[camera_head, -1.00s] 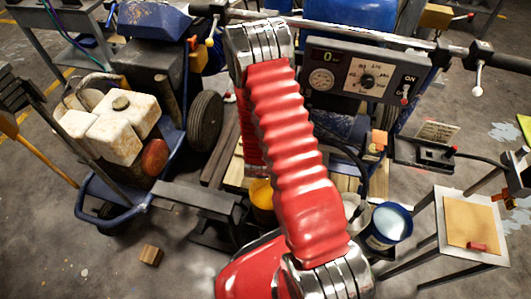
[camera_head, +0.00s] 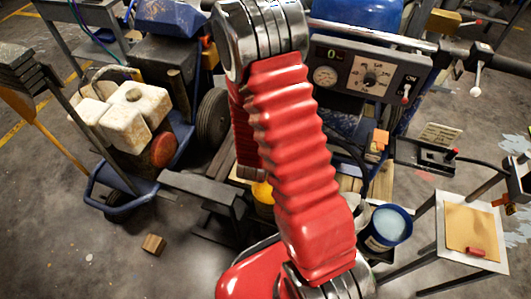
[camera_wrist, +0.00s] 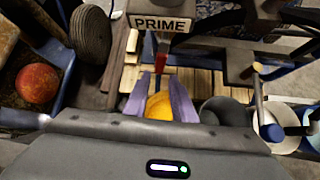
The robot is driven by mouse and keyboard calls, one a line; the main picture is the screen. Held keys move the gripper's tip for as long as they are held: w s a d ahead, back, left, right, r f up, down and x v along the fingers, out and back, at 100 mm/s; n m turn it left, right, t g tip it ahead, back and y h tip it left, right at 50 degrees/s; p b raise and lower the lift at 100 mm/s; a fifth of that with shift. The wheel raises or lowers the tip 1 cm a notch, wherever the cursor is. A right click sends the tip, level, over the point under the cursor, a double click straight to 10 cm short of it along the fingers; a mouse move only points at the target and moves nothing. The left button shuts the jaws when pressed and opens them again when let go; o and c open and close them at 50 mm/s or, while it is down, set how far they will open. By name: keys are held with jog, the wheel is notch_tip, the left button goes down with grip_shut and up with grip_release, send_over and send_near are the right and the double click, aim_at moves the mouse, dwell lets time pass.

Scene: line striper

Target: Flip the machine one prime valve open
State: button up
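In the wrist view a PRIME sign (camera_wrist: 160,23) is at the top centre, with a small red lever (camera_wrist: 161,56) just below it, probably the prime valve handle. My gripper (camera_wrist: 160,85) has its two purple fingers apart, with nothing held between them. The lever is just beyond the fingertips, roughly in line with the gap; I cannot tell the exact distance or whether they touch. In the head view my red arm hides the valve and the gripper.
A control panel (camera_head: 367,76), a blue pail (camera_head: 388,229) and a small stand (camera_head: 470,228) are at the right. A cart with white tanks (camera_head: 133,110) is at the left.

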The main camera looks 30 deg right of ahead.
jog(key=shift+s+a+r, duration=0.15)
